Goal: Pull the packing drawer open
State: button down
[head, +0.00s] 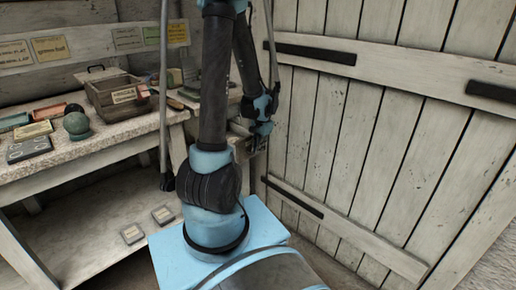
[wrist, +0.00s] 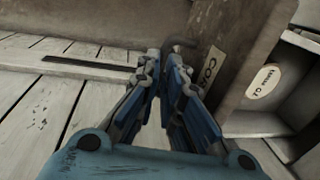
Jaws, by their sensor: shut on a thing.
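In the wrist view, a brown wooden drawer front (wrist: 230,55) stands at an angle right of centre, with a pale label whose text is partly cut off. A dark metal handle (wrist: 184,43) sticks out on its left side. My gripper (wrist: 166,62) is shut on this handle, and its fingers hide part of it. An open space with a pale oval tag (wrist: 263,81) shows to the right of the front. In the head view the drawer (head: 243,141) is at the bench's right end, mostly hidden behind my arm. How far it stands open is unclear.
A plank door (head: 370,150) with dark iron straps stands close to the right.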

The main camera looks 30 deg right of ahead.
jog(key=c, duration=2)
grip_release()
notch_tip(320, 180, up, 12)
jog(key=s, duration=0.1)
jog(key=shift+s+d+f, duration=0.15)
jog(key=shift+s+d, duration=0.15)
jog(key=shift+s, duration=0.1)
jog(key=a+r+n, duration=0.2)
jog(key=a+n, duration=0.2)
jog(key=a, duration=0.8)
jog(key=s+a+f+n, duration=0.2)
jog(key=s+a+n, duration=0.3)
jog(key=a, duration=0.6)
jog(key=s+a+f+n, duration=0.1)
jog(key=s+a+n, duration=0.5)
jog(key=a, duration=0.5)
jog(key=shift+s+a+f+h, duration=0.15)
jog(key=shift+s+f+h, duration=0.1)
jog(key=shift+f+h, duration=0.1)
